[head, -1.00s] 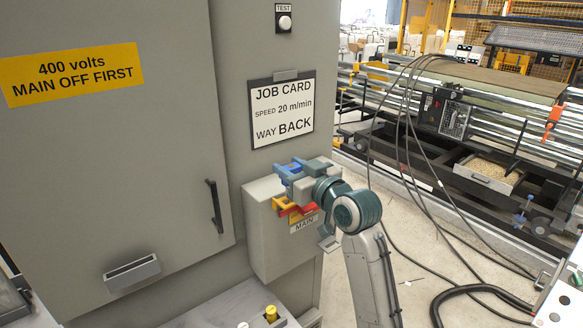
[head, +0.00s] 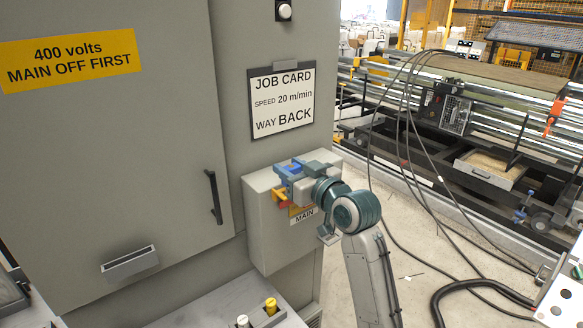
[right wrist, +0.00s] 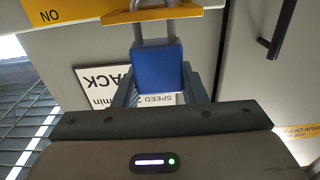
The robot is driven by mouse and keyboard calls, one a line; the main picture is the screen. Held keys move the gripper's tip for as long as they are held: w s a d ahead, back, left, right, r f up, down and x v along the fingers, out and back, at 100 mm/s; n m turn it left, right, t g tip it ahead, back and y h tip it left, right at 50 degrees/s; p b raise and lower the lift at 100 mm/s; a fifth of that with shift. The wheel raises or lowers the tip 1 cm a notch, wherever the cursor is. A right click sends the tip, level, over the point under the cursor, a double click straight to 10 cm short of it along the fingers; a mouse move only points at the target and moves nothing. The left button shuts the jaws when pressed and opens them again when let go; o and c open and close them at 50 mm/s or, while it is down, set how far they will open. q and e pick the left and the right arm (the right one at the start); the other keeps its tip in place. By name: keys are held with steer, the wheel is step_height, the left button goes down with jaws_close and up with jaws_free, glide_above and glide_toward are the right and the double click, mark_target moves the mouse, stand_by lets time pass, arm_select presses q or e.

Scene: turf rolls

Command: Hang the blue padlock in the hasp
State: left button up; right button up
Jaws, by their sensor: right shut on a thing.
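My right gripper (head: 290,180) is shut on the blue padlock (head: 283,170) in front of the grey switch box marked MAIN (head: 258,225). In the right wrist view the padlock's blue body (right wrist: 158,68) sits between the fingers, with its grey shackle (right wrist: 154,28) pointing to the picture's top. The shackle legs reach the yellow hasp plate (right wrist: 118,16) and overlap it. I cannot tell whether the shackle passes through a hole. My left gripper is not in view.
The cabinet door with its black handle (head: 214,197) stands left of the box. A job card (head: 282,102) hangs above it. A ledge with a yellow-topped knob (head: 271,305) lies below. Cables (head: 405,130) hang to the right over open floor.

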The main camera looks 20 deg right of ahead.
steer(key=shift+f+b, duration=0.55)
steer(key=shift+f, duration=0.35)
steer(key=o, duration=1.1)
steer(key=b+v, duration=0.3)
steer(key=v, duration=0.7)
steer(key=shift+s+b, duration=0.4)
steer(key=shift+d, duration=0.15)
